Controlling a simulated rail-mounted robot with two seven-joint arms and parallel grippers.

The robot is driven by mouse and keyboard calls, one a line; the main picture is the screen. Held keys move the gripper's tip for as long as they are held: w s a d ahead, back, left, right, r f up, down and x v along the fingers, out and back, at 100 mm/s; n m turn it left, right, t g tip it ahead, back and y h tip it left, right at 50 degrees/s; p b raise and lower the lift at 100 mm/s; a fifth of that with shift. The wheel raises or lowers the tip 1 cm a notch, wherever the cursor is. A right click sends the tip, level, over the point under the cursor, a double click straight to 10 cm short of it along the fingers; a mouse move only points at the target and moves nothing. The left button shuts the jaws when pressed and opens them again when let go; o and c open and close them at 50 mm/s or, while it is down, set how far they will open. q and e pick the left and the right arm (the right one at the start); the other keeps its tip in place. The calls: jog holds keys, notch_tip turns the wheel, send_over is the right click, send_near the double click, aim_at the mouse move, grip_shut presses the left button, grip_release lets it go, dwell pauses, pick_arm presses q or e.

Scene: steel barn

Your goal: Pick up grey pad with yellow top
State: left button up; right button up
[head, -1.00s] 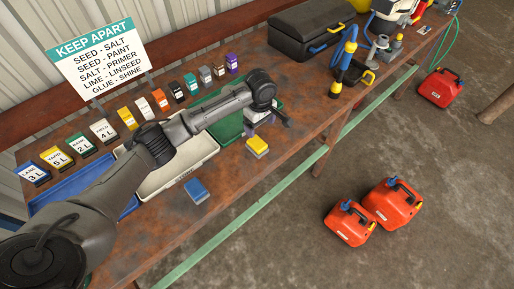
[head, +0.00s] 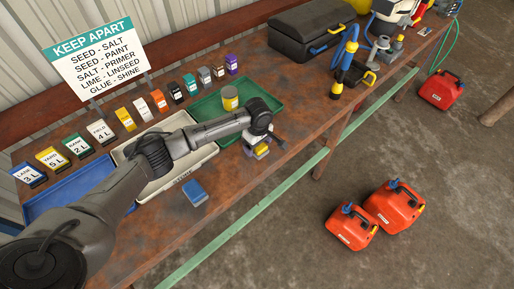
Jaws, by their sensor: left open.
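The grey pad with the yellow top (head: 261,150) lies on the rusty bench near its front edge, in front of the green tray. My left gripper (head: 264,142) is over it, pointing down, with its jaws open. The gripper and wrist hide much of the pad, and I cannot tell whether the fingers touch it. A blue-topped pad (head: 195,193) lies on the bench to the left. My right gripper is not in view.
Small labelled cards stand behind. A black toolbox (head: 310,35) is at the back. Red fuel cans (head: 351,227) are on the floor.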

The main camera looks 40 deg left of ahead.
pick_arm(q)
jog(key=shift+f, duration=0.1)
jog(key=shift+c, duration=0.5)
jog(key=c, duration=0.9)
jog(key=shift+r, duration=0.5)
notch_tip(320, 180, up, 4)
jog(key=shift+f+p, duration=0.2)
jog(key=shift+p, duration=0.4)
jog(key=s+d+r, duration=0.1)
jog(key=d+r, duration=0.1)
jog(key=d, duration=0.1)
jog(key=s+d+r+p, duration=0.1)
jog(key=d+r, duration=0.1)
jog(key=d, duration=0.2)
jog(key=s+d+r+p, duration=0.1)
jog(key=d+r, duration=0.1)
jog(key=d, duration=0.2)
jog(key=shift+s+r, duration=0.2)
jog(key=shift+s, duration=0.2)
